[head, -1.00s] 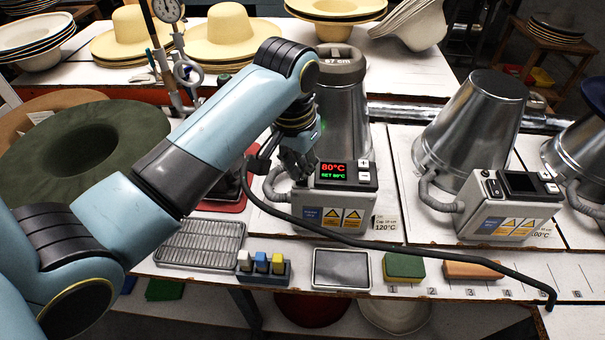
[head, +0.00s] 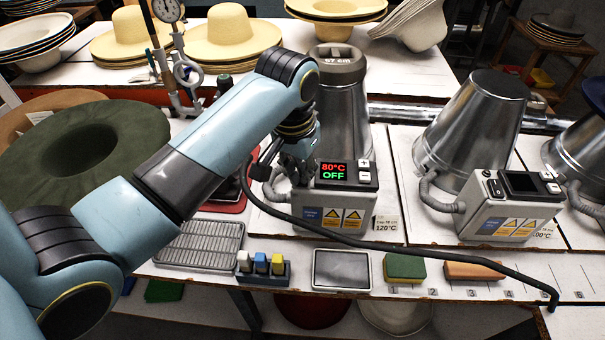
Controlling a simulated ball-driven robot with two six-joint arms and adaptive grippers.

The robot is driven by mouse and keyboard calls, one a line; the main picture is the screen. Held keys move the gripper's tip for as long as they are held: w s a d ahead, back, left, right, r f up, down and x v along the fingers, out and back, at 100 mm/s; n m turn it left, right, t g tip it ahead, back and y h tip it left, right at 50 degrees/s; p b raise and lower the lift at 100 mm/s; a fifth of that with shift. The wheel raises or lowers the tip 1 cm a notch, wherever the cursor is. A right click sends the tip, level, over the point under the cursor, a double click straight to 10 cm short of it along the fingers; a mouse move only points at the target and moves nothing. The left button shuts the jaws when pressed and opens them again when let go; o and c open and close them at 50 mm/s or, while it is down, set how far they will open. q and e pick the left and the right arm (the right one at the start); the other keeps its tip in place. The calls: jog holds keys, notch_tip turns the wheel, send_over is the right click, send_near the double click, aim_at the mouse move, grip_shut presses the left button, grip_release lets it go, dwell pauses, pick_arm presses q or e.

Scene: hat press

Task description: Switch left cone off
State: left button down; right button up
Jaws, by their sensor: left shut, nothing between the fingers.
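The left metal cone (head: 343,115) stands at the back, partly hidden by my left arm. Its control box (head: 342,205) is in front of it, and the display (head: 333,171) reads 80°C in red and OFF in green. Plus and minus buttons (head: 364,171) are at the display's right. My left gripper (head: 297,172) is shut and empty, just left of the display, over the left end of the box. The part of the box behind the fingers is hidden, and I cannot tell whether they touch it. My right gripper is not in view.
A second metal cone (head: 478,120) and its box (head: 508,205) with a dark display stand to the right. A wire rack (head: 200,243), a metal tray (head: 341,270) and sponges (head: 404,267) lie along the front edge.

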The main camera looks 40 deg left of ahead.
pick_arm(q)
jog(key=shift+r, duration=0.1)
notch_tip(320, 180, up, 2)
jog(key=shift+r+p, duration=0.1)
jog(key=shift+p, duration=0.8)
jog(key=shift+r, duration=2.35)
